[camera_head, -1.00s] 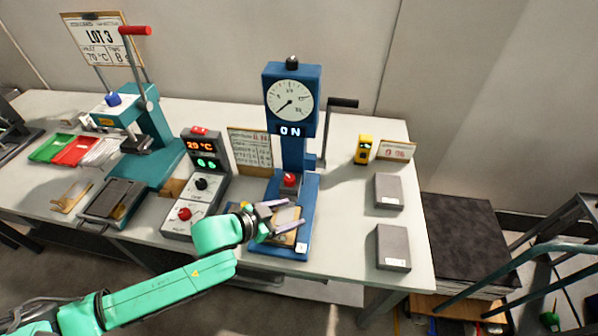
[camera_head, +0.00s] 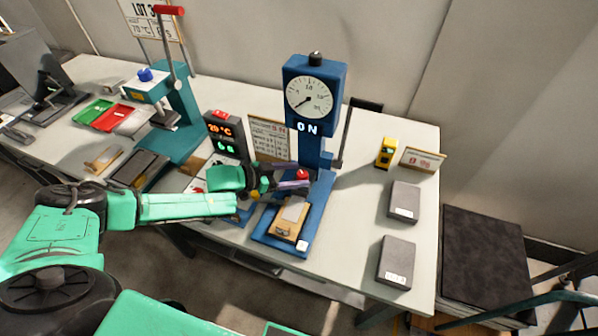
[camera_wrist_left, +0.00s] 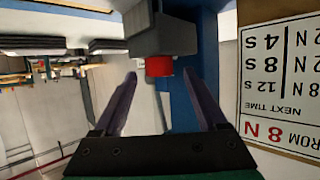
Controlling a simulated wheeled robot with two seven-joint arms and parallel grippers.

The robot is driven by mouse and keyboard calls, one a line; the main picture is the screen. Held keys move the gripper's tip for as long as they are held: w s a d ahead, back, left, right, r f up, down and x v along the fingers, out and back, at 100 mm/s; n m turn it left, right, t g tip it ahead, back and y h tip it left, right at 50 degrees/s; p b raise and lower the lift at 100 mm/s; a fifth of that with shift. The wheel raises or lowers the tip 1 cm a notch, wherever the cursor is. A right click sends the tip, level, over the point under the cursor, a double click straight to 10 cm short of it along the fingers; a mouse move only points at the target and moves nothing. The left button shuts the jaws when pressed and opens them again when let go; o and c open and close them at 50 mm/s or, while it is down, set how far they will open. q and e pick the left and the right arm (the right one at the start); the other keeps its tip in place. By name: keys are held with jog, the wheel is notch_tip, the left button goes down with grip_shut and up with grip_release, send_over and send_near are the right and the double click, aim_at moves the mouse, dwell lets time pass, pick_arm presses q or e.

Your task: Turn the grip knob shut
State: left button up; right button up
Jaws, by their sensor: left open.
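The red grip knob (camera_head: 302,174) sits on the lower front of the blue gauge stand (camera_head: 318,195). A tan block (camera_head: 290,220) with a pale top lies on the stand's base. My right gripper is out of view.
A control box (camera_head: 226,135) stands left of the stand, partly hidden by my arm. A teal lever press (camera_head: 185,120) is further left. Two grey blocks (camera_head: 404,202) (camera_head: 396,262), a yellow device (camera_head: 386,152) and a small sign (camera_head: 422,160) are at right. A card (camera_head: 270,138) stands behind my gripper.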

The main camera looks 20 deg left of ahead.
pick_arm(q)
jog(key=shift+w+d+f, duration=0.2)
jog(key=shift+w+d, duration=0.1)
jog(key=shift+d, duration=0.1)
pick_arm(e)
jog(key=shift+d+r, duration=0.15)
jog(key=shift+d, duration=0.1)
pick_arm(q)
grip_shut()
